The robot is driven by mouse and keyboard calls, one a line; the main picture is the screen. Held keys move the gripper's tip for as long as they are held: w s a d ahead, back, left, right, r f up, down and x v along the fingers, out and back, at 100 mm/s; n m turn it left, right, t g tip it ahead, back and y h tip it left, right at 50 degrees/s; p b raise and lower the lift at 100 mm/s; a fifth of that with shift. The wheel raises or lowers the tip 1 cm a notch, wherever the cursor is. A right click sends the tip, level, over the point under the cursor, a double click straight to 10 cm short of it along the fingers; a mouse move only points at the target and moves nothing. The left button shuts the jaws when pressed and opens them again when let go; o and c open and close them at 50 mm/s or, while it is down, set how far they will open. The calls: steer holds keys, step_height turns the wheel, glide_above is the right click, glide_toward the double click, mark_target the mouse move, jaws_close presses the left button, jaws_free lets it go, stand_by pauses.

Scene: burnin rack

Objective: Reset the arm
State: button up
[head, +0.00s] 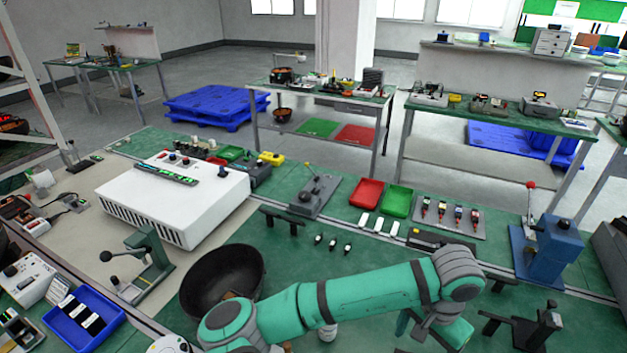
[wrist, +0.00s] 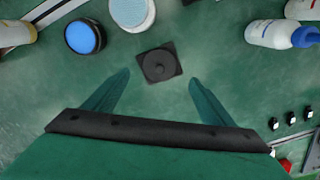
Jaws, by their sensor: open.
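My arm (head: 365,295) is green with dark joint bands and stretches across the front of the bench in the head view. Its wrist bends down at the right, and the fingertips are hidden or cut off there. In the wrist view my gripper (wrist: 155,95) is open, with two green fingers spread apart and nothing between them. A small black square piece with a round knob (wrist: 160,63) lies on the green surface just beyond the fingertips, apart from them.
A black bowl (head: 222,277) stands left of my arm. A white box (head: 175,199), a red tray (head: 367,193), a green tray (head: 398,201) and a blue press (head: 547,250) stand on the bench. A blue-lidded jar (wrist: 84,37) and bottles (wrist: 270,34) lie near my gripper.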

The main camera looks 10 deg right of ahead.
step_height(320, 180, down, 9)
steer(key=shift+r, duration=1.7)
